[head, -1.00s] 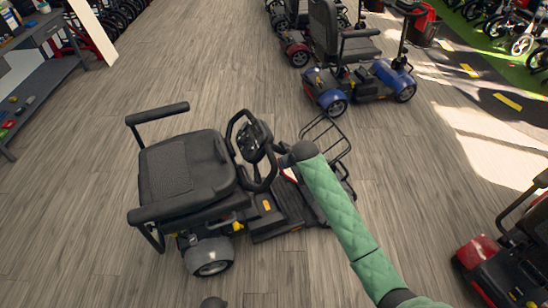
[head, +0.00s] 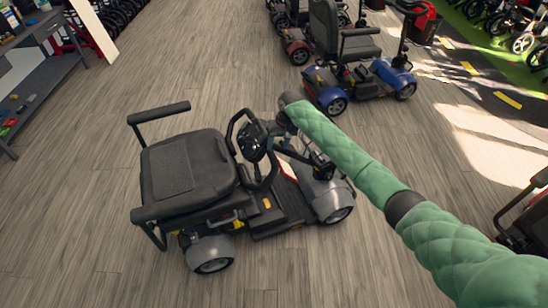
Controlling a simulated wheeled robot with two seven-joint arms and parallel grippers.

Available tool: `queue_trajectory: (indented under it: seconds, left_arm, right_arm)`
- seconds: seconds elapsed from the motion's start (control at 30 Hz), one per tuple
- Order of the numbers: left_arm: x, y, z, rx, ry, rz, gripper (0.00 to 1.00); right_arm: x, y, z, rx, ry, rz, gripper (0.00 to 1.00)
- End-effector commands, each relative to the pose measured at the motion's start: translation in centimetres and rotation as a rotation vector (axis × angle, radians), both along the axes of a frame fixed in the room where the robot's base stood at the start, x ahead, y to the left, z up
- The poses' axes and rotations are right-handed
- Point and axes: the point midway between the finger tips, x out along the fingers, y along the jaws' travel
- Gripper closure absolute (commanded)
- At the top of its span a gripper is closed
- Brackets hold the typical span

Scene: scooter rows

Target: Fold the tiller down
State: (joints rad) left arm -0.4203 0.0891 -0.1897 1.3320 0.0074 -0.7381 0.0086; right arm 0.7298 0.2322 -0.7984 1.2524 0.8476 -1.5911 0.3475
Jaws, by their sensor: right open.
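A grey mobility scooter stands in the middle of the head view. Its tiller (head: 252,140) is raised, with black loop handles and a dark console in front of the seat (head: 185,168). My right arm, in a green padded sleeve, reaches in from the lower right across the front of the scooter. My right gripper (head: 279,126) is open at the far side of the tiller head, just right of the handles. I cannot tell whether it touches the tiller. The arm hides the front basket. My left gripper is not in view.
A blue scooter (head: 362,75) and others stand behind at the top. Part of another scooter (head: 527,220) is at the right edge. A grey workbench (head: 40,80) stands at the upper left. The wood floor to the left is clear.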

Motion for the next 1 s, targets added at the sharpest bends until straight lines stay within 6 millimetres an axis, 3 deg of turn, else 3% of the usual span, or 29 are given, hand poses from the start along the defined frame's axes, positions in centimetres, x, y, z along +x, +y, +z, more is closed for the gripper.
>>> queue_trajectory:
  seconds: [0.6,1.0]
  left_arm:
    - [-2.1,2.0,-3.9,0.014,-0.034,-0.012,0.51]
    - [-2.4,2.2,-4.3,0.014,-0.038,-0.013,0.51]
  right_arm:
    - [-0.6,1.5,-6.8,0.0,0.007,-0.005,0.51]
    - [-0.6,1.6,-7.5,0.0,0.005,-0.004,0.51]
